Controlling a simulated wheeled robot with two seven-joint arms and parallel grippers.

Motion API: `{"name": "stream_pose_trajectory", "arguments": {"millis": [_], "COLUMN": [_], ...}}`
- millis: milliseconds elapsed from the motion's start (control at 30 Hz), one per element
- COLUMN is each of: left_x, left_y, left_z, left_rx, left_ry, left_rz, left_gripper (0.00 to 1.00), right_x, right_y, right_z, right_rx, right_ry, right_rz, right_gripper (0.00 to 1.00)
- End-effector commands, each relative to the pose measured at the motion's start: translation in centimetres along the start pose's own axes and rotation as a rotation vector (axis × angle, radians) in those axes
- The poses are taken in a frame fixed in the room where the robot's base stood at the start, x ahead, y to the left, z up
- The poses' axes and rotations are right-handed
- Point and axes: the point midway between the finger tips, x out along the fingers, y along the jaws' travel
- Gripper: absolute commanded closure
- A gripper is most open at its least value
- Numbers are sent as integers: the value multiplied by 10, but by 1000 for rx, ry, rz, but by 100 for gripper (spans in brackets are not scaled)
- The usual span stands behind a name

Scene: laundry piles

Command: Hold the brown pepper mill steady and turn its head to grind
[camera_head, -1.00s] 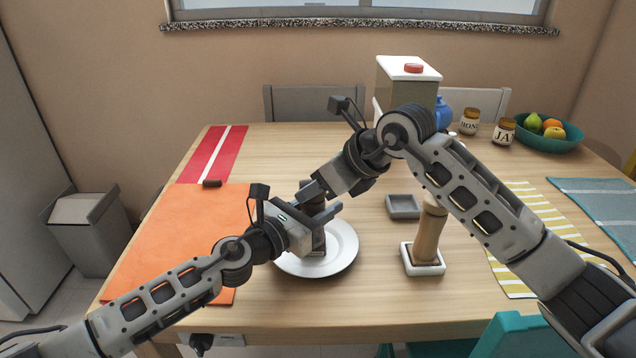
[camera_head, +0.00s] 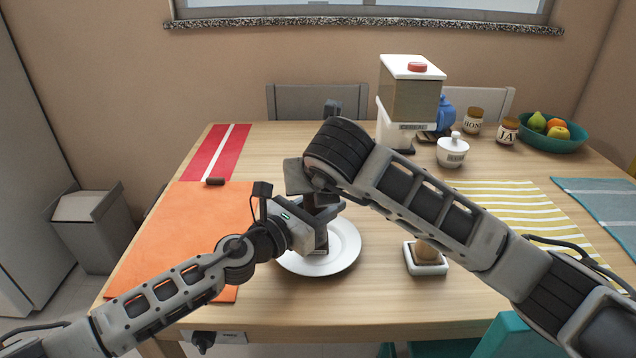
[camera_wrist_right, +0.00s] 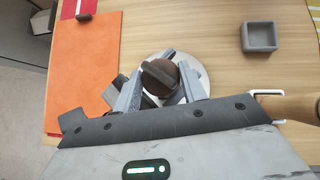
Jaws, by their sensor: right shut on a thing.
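The dark brown pepper mill (camera_head: 321,204) stands upright over the white plate (camera_head: 347,257). My left gripper (camera_head: 322,226) comes in from the left and is shut around the mill's body. My right gripper is above it, mostly hidden by my right arm in the head view. In the right wrist view, the fingers of my right gripper (camera_wrist_right: 160,88) are on either side of the mill's round brown head (camera_wrist_right: 158,72) and shut on it. Much of the mill is covered by the two grippers.
A grey square dish (camera_wrist_right: 260,37) lies nearby. An orange mat (camera_head: 180,230) is left. A dispenser (camera_head: 411,95), sugar pot (camera_head: 452,153) and fruit bowl (camera_head: 552,144) stand behind.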

Motion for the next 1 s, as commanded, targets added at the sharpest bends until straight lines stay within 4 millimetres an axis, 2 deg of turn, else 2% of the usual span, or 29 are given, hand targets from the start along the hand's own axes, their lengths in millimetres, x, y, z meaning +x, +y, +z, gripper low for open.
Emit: {"name": "stream_pose_trajectory", "arguments": {"millis": [733, 767, 800, 833, 1000], "left_x": [0, 0, 0, 0, 0], "left_y": [2, 2, 2, 2, 2], "left_z": [-1, -1, -1, -1, -1], "left_rx": [0, 0, 0, 0, 0], "left_ry": [1, 1, 1, 2, 1], "left_rz": [4, 4, 4, 4, 3], "left_gripper": [91, 91, 91, 91, 91], "right_x": [0, 0, 0, 0, 0], "right_y": [2, 2, 2, 2, 2], "right_z": [-1, -1, -1, -1, 0], "right_rx": [62, 62, 61, 61, 62], "right_ry": [0, 0, 0, 0, 0], "right_rz": [-59, -59, -59, -58, -59], "right_gripper": [81, 53, 42, 36, 36]}}
